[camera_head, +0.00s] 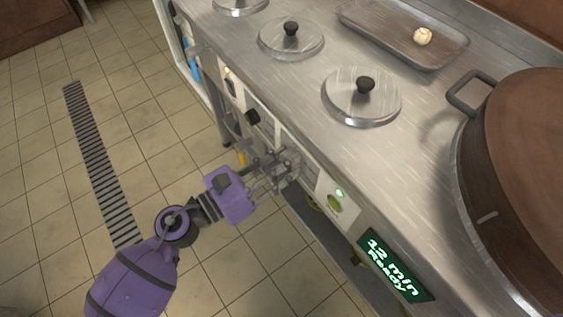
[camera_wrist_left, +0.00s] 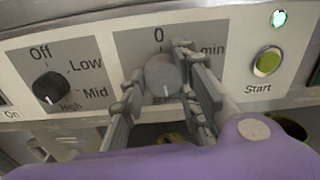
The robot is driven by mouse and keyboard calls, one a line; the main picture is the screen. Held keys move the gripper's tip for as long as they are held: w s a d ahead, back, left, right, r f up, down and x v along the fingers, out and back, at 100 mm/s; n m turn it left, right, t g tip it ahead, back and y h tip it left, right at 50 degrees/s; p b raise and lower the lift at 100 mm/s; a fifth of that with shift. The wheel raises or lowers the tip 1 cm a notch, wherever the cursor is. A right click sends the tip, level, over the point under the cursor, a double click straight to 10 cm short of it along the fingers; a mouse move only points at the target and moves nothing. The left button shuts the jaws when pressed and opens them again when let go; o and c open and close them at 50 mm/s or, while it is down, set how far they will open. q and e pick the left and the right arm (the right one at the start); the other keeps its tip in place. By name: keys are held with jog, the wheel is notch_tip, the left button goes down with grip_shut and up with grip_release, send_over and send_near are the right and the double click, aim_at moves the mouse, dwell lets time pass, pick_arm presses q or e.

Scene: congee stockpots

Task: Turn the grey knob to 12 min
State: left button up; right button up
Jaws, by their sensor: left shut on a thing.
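The grey knob (camera_wrist_left: 161,75) sits on the front panel below a "0" label, with "min" at its right. A white mark shows low on its face, pointing down in the left wrist view. My left gripper (camera_wrist_left: 163,72) is shut on the grey knob, one finger on each side, partly hiding the dial labels. In the head view my left gripper (camera_head: 286,168) reaches the panel and hides the knob. The green display (camera_head: 395,268) reads "12 min Ready". My right gripper is not in view.
A black knob (camera_wrist_left: 50,87) marked Off, Low, Mid and High is at the left. A green Start button (camera_wrist_left: 267,63) is at the right, below a lit lamp (camera_wrist_left: 279,18). Lids (camera_head: 360,98) and a large pot (camera_head: 520,170) are on the counter. The floor at left is clear.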

pick_arm(q)
jog(key=shift+w+a+f+m, duration=0.2)
jog(key=shift+a+m, duration=0.05)
jog(key=shift+m, duration=0.25)
jog(key=shift+r, duration=0.15)
jog(key=o, duration=1)
jog(key=shift+w, duration=0.1)
jog(key=v, duration=1.2)
